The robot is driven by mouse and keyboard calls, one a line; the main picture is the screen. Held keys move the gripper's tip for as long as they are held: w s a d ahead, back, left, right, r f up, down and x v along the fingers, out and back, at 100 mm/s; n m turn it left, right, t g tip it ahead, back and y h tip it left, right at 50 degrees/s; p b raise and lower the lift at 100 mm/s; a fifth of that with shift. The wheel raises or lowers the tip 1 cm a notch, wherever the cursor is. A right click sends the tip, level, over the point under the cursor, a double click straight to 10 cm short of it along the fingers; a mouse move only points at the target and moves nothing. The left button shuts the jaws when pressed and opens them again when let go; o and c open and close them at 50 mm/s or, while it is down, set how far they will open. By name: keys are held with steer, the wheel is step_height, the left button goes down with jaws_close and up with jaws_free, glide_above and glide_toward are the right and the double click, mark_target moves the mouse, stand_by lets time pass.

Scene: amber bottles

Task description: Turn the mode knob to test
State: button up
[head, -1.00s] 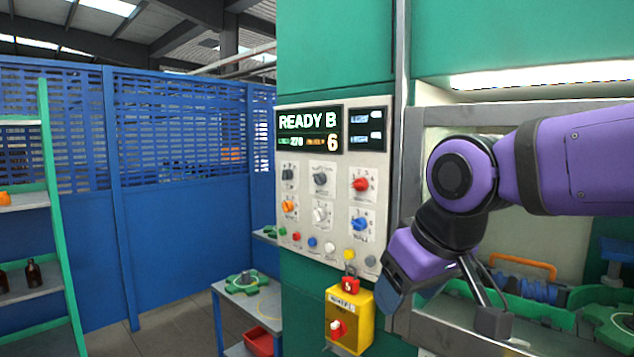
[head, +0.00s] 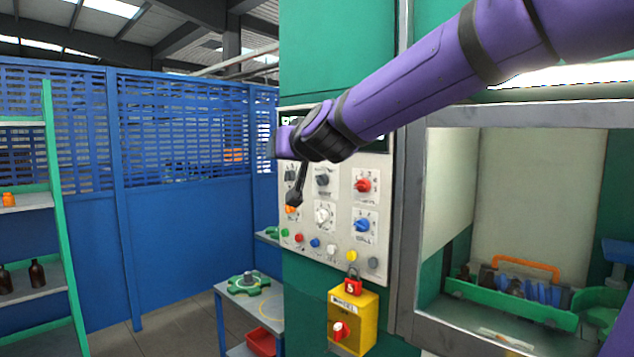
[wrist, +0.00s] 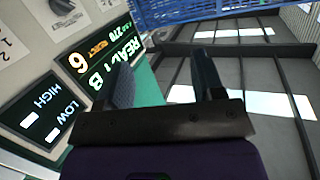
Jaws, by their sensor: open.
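The control panel (head: 342,240) is on the green machine front. It carries a dark grey knob (head: 322,180), a red knob (head: 362,185), an orange knob (head: 291,208), a white knob (head: 323,215) and a blue knob (head: 362,224). Their labels are too small to read, so I cannot tell which is the mode knob. My gripper (head: 294,200) is in front of the panel's left side, near the orange knob, and hides part of the upper left. In the wrist view my gripper (wrist: 165,82) is open and empty, with the display (wrist: 95,65) beside it.
A row of small coloured buttons (head: 315,243) runs below the knobs. A yellow box (head: 361,318) with a red knob and a red padlock (head: 353,286) is lower. A window recess (head: 500,220) with a green tray is right. Blue fencing (head: 180,220) stands left.

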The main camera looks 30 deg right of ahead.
mark_target(317, 180)
steer(key=w+d+m+h, duration=0.4)
steer(key=w+m+h, duration=0.3)
steer(key=w+h, duration=0.45)
step_height(317, 180, down, 10)
steer(key=w+d+r+m+g+h, duration=0.1)
steer(key=w+m+g+h, duration=0.35)
steer(key=g, duration=0.65)
steer(key=shift+m+h, duration=0.45)
steer(key=shift+h, duration=0.35)
steer(key=x, duration=0.3)
steer(key=s+x, duration=0.1)
steer(key=x, duration=0.6)
steer(key=shift+s+d+f, duration=0.15)
steer(key=shift+d+f, duration=0.15)
steer(key=c, duration=0.9)
